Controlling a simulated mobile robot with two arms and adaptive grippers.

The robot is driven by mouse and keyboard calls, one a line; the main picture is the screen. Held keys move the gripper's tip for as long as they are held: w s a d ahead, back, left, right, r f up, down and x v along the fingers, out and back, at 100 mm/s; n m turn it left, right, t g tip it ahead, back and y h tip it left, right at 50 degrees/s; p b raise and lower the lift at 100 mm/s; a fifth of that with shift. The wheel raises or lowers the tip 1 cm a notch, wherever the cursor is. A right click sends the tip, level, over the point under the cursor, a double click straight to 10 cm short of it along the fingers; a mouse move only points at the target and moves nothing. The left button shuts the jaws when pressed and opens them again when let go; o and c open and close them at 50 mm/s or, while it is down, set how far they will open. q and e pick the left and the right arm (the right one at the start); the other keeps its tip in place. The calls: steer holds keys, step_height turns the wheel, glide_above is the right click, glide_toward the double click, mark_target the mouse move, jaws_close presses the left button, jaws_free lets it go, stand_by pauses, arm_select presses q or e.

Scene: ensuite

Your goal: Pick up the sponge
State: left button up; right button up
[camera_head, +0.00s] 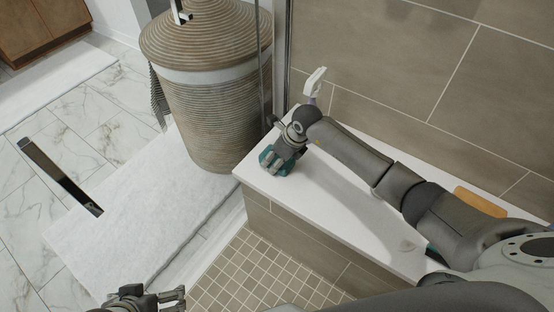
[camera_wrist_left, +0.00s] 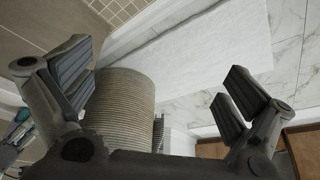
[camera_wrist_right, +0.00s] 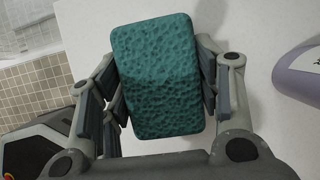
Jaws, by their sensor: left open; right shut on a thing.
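The teal sponge (camera_wrist_right: 152,78) fills the middle of the right wrist view, between the two fingers of my right gripper (camera_wrist_right: 160,95). In the head view, my right gripper (camera_head: 284,152) is at the left end of the white ledge (camera_head: 335,205), shut on the sponge (camera_head: 283,169), whose teal edges show around the fingers. I cannot tell whether the sponge touches the ledge. My left gripper (camera_head: 152,298) is low at the bottom left of the head view, away from the sponge. In the left wrist view, its fingers (camera_wrist_left: 157,88) are wide apart and empty.
A pale bottle (camera_head: 315,82) stands on the ledge behind my right gripper. A tall ribbed basket (camera_head: 212,110) is left of the ledge, past a glass edge. A tan block (camera_head: 480,202) lies at the ledge's right. A white mat (camera_head: 130,225) covers the floor at left.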

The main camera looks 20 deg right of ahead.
mark_target(277, 157)
arm_select(q)
steer(key=shift+s, duration=0.1)
arm_select(e)
steer(key=shift+s+f, duration=0.1)
steer(key=shift+r, duration=0.2)
step_height(277, 157, up, 4)
steer(key=shift+f+p, duration=0.1)
steer(key=shift+p, duration=0.7)
steer(key=s+r, duration=0.1)
steer(key=s+r+p, duration=0.1)
steer(key=s+r, duration=0.1)
steer(key=shift+a+r, duration=0.15)
steer(key=shift+r, duration=0.1)
arm_select(q)
step_height(277, 157, down, 6)
steer(key=g+p, duration=0.1)
steer(key=p, duration=0.1)
arm_select(e)
steer(key=s+a+r, duration=0.1)
steer(key=s+r, duration=0.4)
steer(key=s, duration=0.5)
steer(key=shift+s+a+r, duration=0.25)
steer(key=shift+s+r, duration=0.15)
arm_select(q)
steer(key=shift+a+f, duration=0.1)
